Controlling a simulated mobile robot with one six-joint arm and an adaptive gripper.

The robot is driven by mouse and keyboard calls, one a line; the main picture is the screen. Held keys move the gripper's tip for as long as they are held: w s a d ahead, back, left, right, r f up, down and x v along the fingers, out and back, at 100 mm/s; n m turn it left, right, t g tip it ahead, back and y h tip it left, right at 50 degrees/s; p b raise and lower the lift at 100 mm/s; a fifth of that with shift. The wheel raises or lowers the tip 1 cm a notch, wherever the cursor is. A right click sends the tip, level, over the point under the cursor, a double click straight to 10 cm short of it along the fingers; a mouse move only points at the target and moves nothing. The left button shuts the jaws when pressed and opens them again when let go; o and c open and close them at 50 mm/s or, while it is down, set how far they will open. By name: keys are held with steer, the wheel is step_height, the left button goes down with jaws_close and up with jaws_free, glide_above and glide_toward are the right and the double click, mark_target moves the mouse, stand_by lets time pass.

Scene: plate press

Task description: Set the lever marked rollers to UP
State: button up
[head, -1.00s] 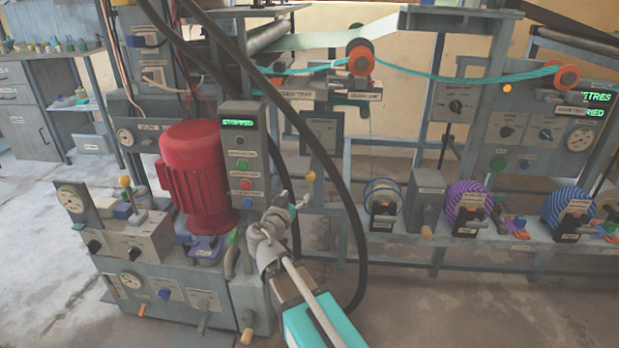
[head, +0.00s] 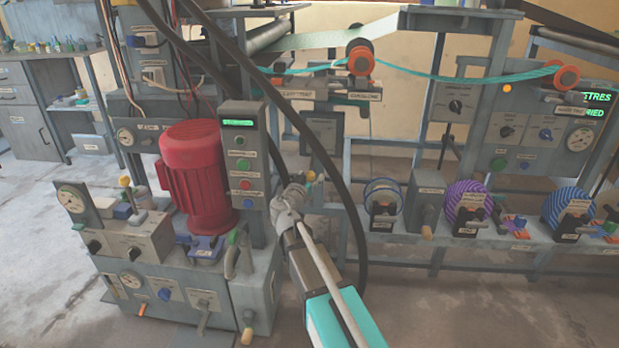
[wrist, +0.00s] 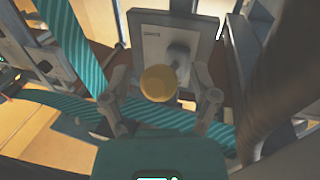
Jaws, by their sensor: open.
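A grey box with a pale face plate (wrist: 172,45) fills the top middle of the wrist view; the small label on it is too blurred to read. A lever with a round yellow knob (wrist: 158,83) comes out of this plate towards me. My gripper (wrist: 160,74) is open, with one finger on each side of the knob and no clear contact. In the head view the box (head: 323,132) hangs from the machine frame above my gripper (head: 306,180). My gripper largely hides the knob there.
Thick black hoses (head: 325,165) hang close to my gripper and arm, and one passes at the right in the wrist view (wrist: 272,75). A red motor (head: 195,175) and button panel (head: 243,165) stand on the left. A teal striped strip (wrist: 165,116) passes behind my fingers in the wrist view.

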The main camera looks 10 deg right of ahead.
steer(key=c, duration=1.1)
steer(key=shift+w, duration=0.1)
jaws_close()
steer(key=shift+a+r, duration=0.1)
steer(key=shift+a, duration=0.05)
